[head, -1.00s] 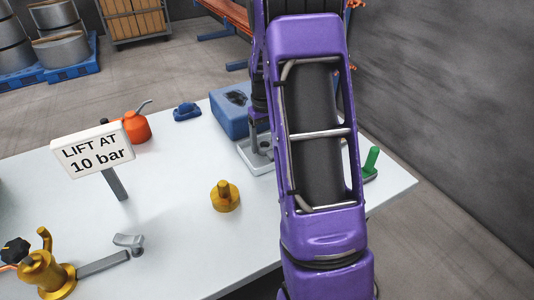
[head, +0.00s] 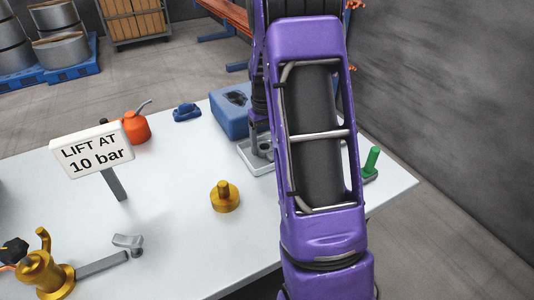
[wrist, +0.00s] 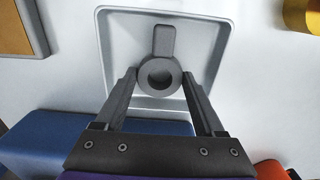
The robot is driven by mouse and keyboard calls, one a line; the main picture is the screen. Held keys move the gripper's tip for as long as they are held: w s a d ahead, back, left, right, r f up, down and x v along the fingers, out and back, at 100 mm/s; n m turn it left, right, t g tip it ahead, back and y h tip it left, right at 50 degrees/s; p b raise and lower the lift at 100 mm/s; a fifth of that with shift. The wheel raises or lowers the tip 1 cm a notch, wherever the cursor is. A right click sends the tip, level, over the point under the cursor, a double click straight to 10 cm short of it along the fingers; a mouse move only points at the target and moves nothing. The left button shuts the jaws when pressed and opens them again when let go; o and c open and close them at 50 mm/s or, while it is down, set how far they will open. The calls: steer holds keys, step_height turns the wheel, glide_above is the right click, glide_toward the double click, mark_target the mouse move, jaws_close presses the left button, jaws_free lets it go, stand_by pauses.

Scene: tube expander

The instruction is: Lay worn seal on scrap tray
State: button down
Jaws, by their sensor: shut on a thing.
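The worn seal (wrist: 163,52) is a dark grey ring with a short flat tab, seen in the wrist view. My gripper (wrist: 159,77) is shut on its ring, one finger on each side, with the tab pointing away from my wrist. The scrap tray (wrist: 122,38) is a light grey, shallow square tray, and the seal appears over its inside. I cannot tell whether the seal touches the tray floor. In the head view the tray (head: 246,158) stands on the white table, partly hidden by my purple arm, which also covers much of the gripper.
A blue block (head: 230,112) stands just behind the tray. A yellow stepped part (head: 225,198) is in front of it, and a green peg (head: 371,162) is to the right. An orange oil can (head: 136,128) and a sign (head: 92,150) are to the left.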

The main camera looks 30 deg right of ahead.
steer(key=shift+f, duration=0.25)
jaws_free()
steer(key=shift+r, duration=0.2)
stand_by(0.3)
step_height(320, 180, up, 8)
steer(key=p, duration=0.5)
steer(key=shift+r+p, duration=0.15)
steer(key=shift+p, duration=0.25)
stand_by(0.5)
